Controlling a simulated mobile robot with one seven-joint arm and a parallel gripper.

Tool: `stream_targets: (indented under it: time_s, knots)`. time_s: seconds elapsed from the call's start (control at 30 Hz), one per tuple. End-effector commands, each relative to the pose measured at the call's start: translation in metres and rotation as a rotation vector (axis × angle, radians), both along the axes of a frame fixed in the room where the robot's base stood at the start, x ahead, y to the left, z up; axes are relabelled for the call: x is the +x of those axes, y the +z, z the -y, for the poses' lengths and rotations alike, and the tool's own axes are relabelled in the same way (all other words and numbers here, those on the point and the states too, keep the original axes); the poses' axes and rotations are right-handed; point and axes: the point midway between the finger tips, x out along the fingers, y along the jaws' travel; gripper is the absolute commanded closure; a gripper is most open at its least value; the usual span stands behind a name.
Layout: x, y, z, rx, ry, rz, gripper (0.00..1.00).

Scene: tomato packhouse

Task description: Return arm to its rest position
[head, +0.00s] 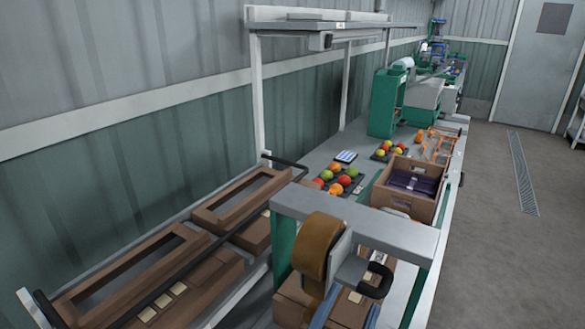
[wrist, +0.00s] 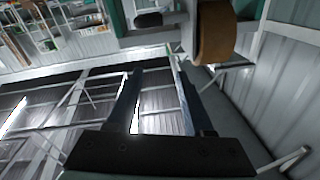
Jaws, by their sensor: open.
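My gripper (wrist: 158,85) shows in the wrist view, its two dark fingers spread apart with nothing between them. The dark palm plate crosses the bottom of that view. Past the fingers I see a pale lattice of frames and panels, not a work surface.
In the head view, the carton sealer's grey crossbeam (head: 355,218) and its tape roll (head: 318,246) stand near front. Behind are a brown box (head: 406,205), tomatoes (head: 340,178) on a dark tray and a green machine (head: 385,103). The floor (head: 510,255) at right is clear.

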Motion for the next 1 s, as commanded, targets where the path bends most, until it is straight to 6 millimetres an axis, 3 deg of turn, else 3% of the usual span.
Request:
stream_targets:
  time_s: [0.03, 0.23, 0.4, 0.5, 0.6, 0.7, 1.0]
  knots:
    - [0.012, 0.041, -0.004, -0.009, 0.036, 0.051, 0.48]
    - [0.035, 0.189, -0.029, -0.104, 0.212, 0.252, 0.48]
    - [0.018, 0.308, -0.052, -0.232, 0.327, 0.453, 0.48]
    - [-0.001, 0.36, -0.063, -0.301, 0.368, 0.556, 0.48]
    - [-0.018, 0.393, -0.07, -0.355, 0.392, 0.632, 0.48]
    - [-0.028, 0.41, -0.074, -0.385, 0.402, 0.673, 0.48]
    - [-0.031, 0.414, -0.076, -0.395, 0.406, 0.685, 0.48]
